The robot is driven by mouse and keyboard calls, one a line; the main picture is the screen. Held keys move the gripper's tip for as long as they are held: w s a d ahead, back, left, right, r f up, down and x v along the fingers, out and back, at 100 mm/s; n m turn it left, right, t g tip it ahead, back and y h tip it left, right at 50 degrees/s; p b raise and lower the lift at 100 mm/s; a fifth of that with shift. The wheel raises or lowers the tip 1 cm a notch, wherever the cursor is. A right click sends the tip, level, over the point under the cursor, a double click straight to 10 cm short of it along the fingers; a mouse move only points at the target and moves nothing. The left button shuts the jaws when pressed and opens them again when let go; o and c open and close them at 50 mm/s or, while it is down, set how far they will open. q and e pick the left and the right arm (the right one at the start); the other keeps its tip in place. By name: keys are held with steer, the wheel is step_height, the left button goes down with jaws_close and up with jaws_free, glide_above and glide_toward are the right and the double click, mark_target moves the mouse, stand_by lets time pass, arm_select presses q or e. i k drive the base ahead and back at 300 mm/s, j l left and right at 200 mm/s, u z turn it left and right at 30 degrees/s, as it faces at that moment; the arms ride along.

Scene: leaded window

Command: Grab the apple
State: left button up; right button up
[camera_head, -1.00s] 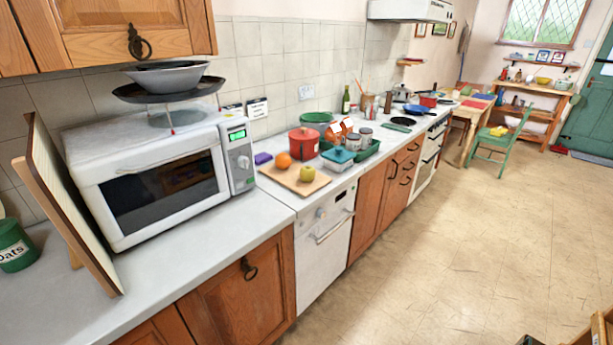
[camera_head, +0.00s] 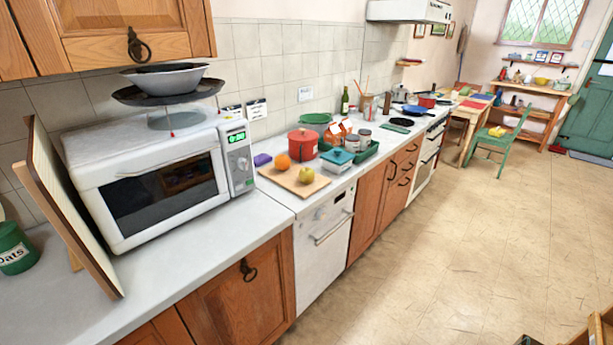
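The apple (camera_head: 306,175) is small and yellow-green. It sits on a wooden cutting board (camera_head: 288,188) on the counter, right of the microwave. An orange (camera_head: 283,162) lies on the same board, just behind and left of the apple. Nothing covers the apple. Neither of my grippers shows in the head view.
A white microwave (camera_head: 150,185) with bowls on top stands left of the board. A red pot (camera_head: 302,143) and a teal-lidded dish (camera_head: 337,158) stand behind and right. A white dishwasher (camera_head: 323,250) is below. The floor (camera_head: 460,240) in front is clear.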

mark_target(306, 175)
steer(key=i+l+u, duration=0.4)
steer(key=l, duration=0.2)
steer(key=l+u, duration=0.2)
steer(key=l, duration=0.15)
steer(key=i+l+u, duration=0.2)
steer(key=l, duration=0.15)
steer(key=l+u, duration=0.2)
steer(key=l, duration=0.2)
steer(key=i, duration=0.05)
